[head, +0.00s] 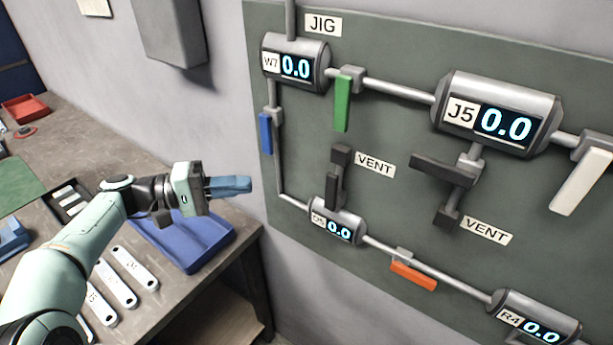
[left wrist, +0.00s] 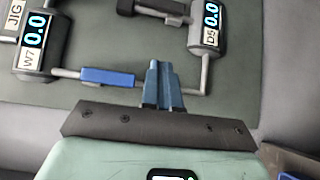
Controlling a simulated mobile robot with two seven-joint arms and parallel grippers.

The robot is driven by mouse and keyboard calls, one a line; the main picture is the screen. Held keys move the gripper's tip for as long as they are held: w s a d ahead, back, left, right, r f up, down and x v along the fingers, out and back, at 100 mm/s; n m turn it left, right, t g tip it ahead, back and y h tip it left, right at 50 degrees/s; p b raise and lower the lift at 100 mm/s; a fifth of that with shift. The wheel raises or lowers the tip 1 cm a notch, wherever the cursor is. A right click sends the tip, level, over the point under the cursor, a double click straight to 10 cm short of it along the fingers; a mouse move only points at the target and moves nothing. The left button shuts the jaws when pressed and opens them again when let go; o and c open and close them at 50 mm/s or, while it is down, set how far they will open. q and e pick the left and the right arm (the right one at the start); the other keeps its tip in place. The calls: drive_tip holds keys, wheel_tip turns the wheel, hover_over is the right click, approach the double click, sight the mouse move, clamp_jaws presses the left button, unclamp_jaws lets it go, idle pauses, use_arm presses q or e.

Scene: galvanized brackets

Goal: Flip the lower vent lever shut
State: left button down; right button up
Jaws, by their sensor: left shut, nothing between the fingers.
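Two dark vent levers show on the green panel in the head view. One lever (head: 332,191) hangs along the short pipe rising from the D5 gauge (head: 337,227). The other lever (head: 440,169) sits crosswise on the short pipe under the J5 gauge (head: 497,115). Each has a VENT label beside it. My left gripper (head: 248,185) is shut and empty, left of the panel and apart from both levers. In the left wrist view its blue fingers (left wrist: 162,85) appear before the panel, near the blue handle (left wrist: 107,77). My right gripper is out of view.
Green (head: 343,103), blue (head: 265,133), white (head: 581,181) and orange (head: 413,275) handles sit on the other pipes. A workbench (head: 190,295) with a blue tray (head: 225,243) and several labelled brackets stands below my left arm.

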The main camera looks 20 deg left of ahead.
use_arm(q)
drive_tip(key=shift+s+r+m+h, duration=0.15)
drive_tip(key=shift+s+r, duration=0.05)
drive_tip(key=shift+r, duration=0.3)
drive_tip(key=shift+s+r+m+h, duration=0.15)
drive_tip(key=shift+s+r, duration=0.05)
drive_tip(key=shift+r, duration=0.3)
approach(332, 191)
drive_tip(key=w+d, duration=0.4)
drive_tip(key=shift+w+r+p, duration=0.2)
drive_tip(key=shift+r+p, duration=0.1)
drive_tip(key=shift+r, duration=0.1)
